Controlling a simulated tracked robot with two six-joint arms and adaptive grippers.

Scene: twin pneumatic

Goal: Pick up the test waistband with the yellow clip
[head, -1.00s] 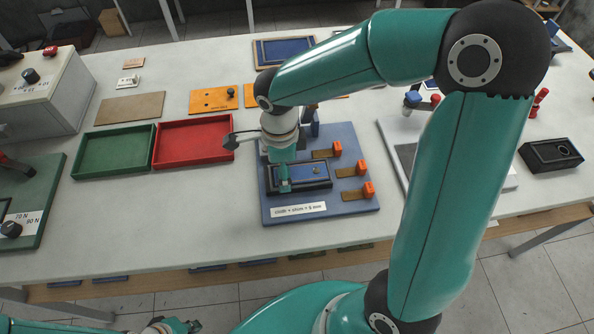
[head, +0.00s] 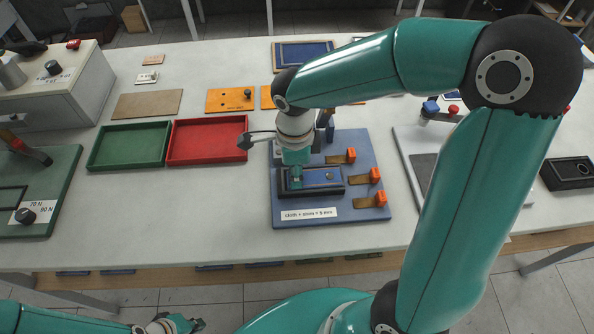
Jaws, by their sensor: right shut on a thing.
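I cannot make out a waistband or a yellow clip with certainty. My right gripper (head: 296,182) points down at the left part of a black holder (head: 335,190) with a blue insert (head: 322,177), on a blue fixture board (head: 355,212). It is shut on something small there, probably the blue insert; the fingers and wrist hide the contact. My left gripper (head: 185,325) is low at the bottom edge, off the table; its fingers are too small and cut off to judge.
A green tray (head: 92,165) and a red tray (head: 172,160) lie left of the board, both empty. Orange clamps (head: 377,176) line the board's right side. A green station with a knob (head: 60,190) is far left. My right arm blocks much of the right side.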

